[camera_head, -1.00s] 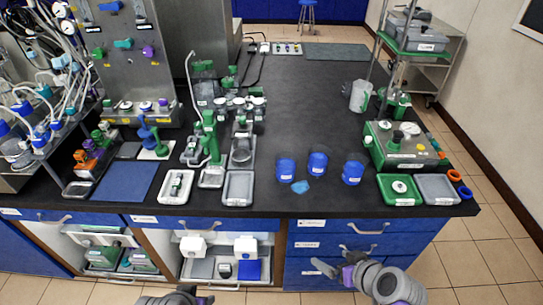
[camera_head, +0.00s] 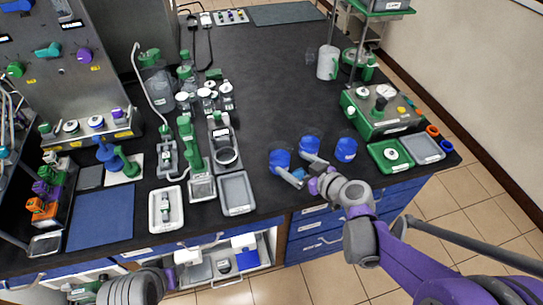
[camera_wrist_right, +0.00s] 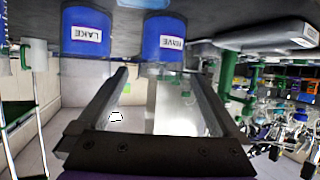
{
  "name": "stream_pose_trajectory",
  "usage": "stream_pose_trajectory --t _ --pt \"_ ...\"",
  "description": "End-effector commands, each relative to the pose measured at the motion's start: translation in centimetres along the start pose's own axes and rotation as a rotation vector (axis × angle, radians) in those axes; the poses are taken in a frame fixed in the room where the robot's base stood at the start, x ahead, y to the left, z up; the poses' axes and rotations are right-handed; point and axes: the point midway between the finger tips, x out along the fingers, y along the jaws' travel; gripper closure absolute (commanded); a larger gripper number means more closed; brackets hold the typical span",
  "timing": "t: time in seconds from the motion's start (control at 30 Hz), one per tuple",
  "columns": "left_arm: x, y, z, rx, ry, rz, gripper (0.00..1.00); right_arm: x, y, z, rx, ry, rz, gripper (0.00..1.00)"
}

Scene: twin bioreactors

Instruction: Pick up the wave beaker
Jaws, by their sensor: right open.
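The wave beaker is blue with a white label reading WAVE, upside down in the right wrist view (camera_wrist_right: 164,40). It appears to be the leftmost of three blue beakers in the head view (camera_head: 279,159). My right gripper (camera_head: 300,168) is open and empty, its fingers pointing at this beaker from the front right. In the wrist view the beaker stands beyond the fingertips, between their lines. A beaker labelled LAKE (camera_wrist_right: 87,32) is beside it, apparently the middle one (camera_head: 309,144). My left gripper is low at the left (camera_head: 172,277), its jaws unclear.
A third blue beaker (camera_head: 345,149) stands close on the right. A grey tray (camera_head: 237,193) lies left of the beakers. A green tray (camera_head: 376,152) and a green device (camera_head: 362,123) are at the right. The black bench behind the beakers is clear.

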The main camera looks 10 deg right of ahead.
Motion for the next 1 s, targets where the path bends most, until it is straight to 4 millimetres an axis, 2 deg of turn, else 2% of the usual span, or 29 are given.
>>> stream_pose_trajectory --t 0.2,0.47,0.7,0.83,1.0 --pt "0.4 0.0 0.4 0.0 -0.002 0.0 0.5 3.6 -0.1 0.1 -0.001 0.0 -0.003 0.0" --pt "0.5 0.0 0.4 0.0 -0.003 0.0 0.5 5.8 -0.2 0.0 0.0 0.0 -0.002 0.0" --pt "0.5 0.0 0.4 0.0 -0.003 0.0 0.5 9.3 -0.5 0.0 0.0 0.0 -0.003 0.0" --pt "0.5 0.0 0.4 0.0 -0.003 0.0 0.5 10.2 -0.4 0.0 -0.001 -0.001 -0.001 0.0" --pt "0.5 0.0 0.4 0.0 -0.003 0.0 0.5 10.3 -0.4 0.0 0.0 -0.001 -0.001 0.0"
